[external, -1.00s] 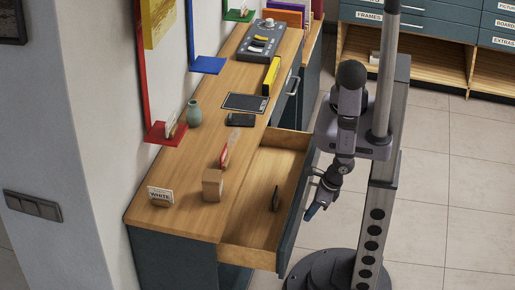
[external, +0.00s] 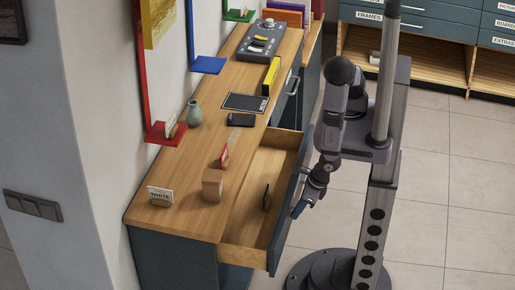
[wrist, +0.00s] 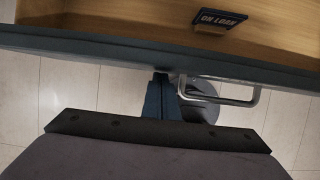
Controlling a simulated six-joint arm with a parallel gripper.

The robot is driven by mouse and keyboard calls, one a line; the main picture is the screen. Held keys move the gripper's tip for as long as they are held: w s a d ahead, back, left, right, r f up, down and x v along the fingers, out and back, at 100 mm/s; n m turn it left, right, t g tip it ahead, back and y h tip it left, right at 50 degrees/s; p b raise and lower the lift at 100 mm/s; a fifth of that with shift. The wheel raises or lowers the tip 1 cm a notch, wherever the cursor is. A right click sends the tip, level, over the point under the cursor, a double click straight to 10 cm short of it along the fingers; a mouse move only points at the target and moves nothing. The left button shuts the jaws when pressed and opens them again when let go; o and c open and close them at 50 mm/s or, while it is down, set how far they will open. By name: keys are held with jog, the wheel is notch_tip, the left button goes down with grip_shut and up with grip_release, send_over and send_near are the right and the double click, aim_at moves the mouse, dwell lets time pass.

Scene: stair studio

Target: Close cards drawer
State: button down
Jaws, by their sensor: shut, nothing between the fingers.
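The open drawer (external: 241,231) sticks out from the wooden-topped dark cabinet, its wooden inside exposed. Its dark front (external: 279,246) also crosses the top of the wrist view (wrist: 100,46). A metal handle (wrist: 250,96) hangs on the front's outer side. A small dark card reading "ON LOAN" (wrist: 219,19) stands inside; it also shows in the external view (external: 266,197). My gripper (external: 297,212) is shut and empty at the outer side of the drawer front. In the wrist view its fingertips (wrist: 162,84) are close to the front, beside the handle; I cannot tell whether they touch.
Tiled floor (external: 440,200) is free at the right.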

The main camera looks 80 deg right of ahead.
jog(key=w, duration=1.7)
jog(key=shift+w+b, duration=0.15)
jog(key=shift+b, duration=0.15)
jog(key=shift+w+r, duration=0.1)
jog(key=shift+w, duration=0.25)
jog(key=shift+w, duration=0.1)
jog(key=shift+s+a+b, duration=0.1)
jog(key=shift+s+b, duration=0.35)
jog(key=shift+s, duration=0.15)
jog(key=s, duration=0.2)
jog(key=s+b, duration=0.1)
jog(key=shift+f, duration=0.25)
jog(key=p+v, duration=0.4)
jog(key=v, duration=0.6)
jog(key=shift+s+r, duration=0.15)
jog(key=shift+s, duration=0.2)
